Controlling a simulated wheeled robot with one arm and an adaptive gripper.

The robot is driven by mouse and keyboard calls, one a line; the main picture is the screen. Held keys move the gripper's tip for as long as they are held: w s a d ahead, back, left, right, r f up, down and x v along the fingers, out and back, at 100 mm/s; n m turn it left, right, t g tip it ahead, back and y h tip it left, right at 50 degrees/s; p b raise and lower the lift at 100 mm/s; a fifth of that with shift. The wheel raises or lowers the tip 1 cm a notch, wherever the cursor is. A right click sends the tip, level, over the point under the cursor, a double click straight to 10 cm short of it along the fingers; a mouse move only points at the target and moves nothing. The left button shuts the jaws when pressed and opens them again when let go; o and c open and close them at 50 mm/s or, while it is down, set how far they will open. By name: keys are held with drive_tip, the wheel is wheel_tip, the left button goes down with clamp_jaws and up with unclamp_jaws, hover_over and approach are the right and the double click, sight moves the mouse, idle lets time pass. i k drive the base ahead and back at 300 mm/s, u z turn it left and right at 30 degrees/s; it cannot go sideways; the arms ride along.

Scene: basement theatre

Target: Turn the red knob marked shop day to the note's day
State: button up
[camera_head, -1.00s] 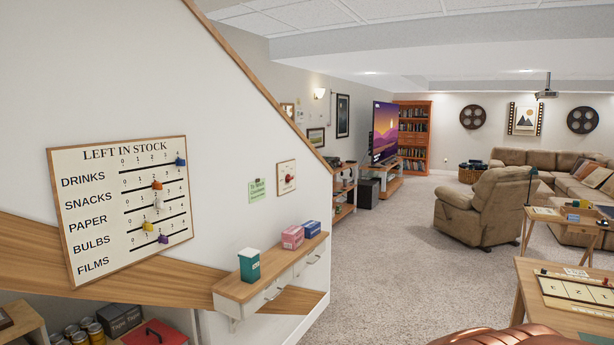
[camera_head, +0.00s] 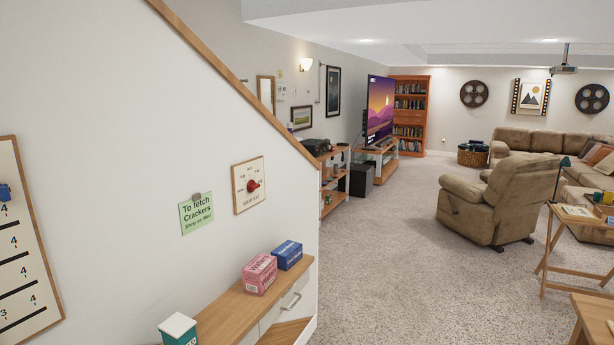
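The red knob (camera_head: 253,185) sits at the middle of a small wood-framed dial board (camera_head: 236,200) on the white wall under the sloping stair trim. Small day marks ring the knob, too small to read; I cannot tell which one it points at. A green note (camera_head: 196,213) hangs left of the board, held by a small clip. It reads "To fetch", "Crackers" and a smaller line that looks like "Shop on Wed". My gripper is not in view.
The stock board (camera_head: 24,270) is cut off at left. Carpet (camera_head: 385,270) is open to the right, before a recliner (camera_head: 500,198).

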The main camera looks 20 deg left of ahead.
sight(252, 185)
drive_tip(key=u, duration=0.3)
drive_tip(key=i, duration=1.15)
drive_tip(key=u, duration=1.4)
drive_tip(key=i, duration=0.65)
drive_tip(key=u, duration=0.65)
